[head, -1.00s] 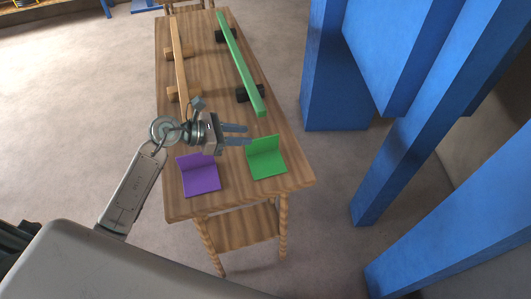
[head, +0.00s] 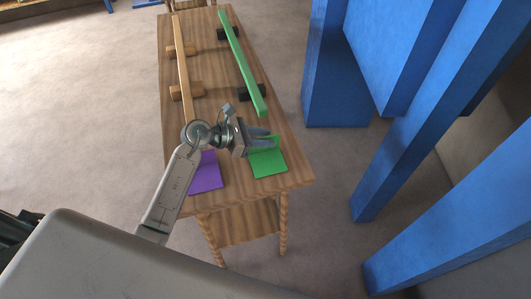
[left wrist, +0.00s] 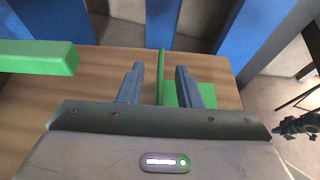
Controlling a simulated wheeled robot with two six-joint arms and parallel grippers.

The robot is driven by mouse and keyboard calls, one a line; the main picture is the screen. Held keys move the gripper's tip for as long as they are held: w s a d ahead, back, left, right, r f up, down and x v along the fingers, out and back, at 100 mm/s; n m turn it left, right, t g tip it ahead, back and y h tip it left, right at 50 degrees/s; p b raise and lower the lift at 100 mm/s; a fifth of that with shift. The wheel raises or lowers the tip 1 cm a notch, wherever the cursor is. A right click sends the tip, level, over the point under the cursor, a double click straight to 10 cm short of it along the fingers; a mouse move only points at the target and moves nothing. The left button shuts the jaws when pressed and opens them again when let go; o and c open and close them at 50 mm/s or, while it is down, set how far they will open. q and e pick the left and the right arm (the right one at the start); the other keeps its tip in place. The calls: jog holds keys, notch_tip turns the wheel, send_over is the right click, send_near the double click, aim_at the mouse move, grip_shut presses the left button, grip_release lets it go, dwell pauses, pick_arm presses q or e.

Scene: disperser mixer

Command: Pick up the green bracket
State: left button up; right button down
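The green bracket (head: 268,163) is an L-shaped piece lying on the wooden table near its front right edge, one flange flat and one standing up. My left gripper (head: 262,138) reaches in from the left, at the bracket's upright flange. In the left wrist view, the left gripper's (left wrist: 164,85) fingers are apart, with the green bracket's upright flange (left wrist: 161,75) between them, seen edge-on. A gap shows on each side of the flange. The flat flange (left wrist: 208,70) shows to the right, partly behind one finger. My right gripper is not clearly in the head view.
A purple bracket (head: 206,176) lies left of the green one, partly behind my left arm. A long green bar (head: 242,62) and a long wooden bar (head: 182,65) rest on blocks farther back on the table (head: 215,110). Blue posts (head: 400,140) stand to the right.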

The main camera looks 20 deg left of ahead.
pick_arm(q)
jog(key=shift+c, duration=0.9)
grip_shut()
pick_arm(e)
jog(key=shift+a, duration=0.2)
pick_arm(q)
jog(key=shift+r, duration=0.1)
pick_arm(e)
jog(key=shift+d, duration=0.3)
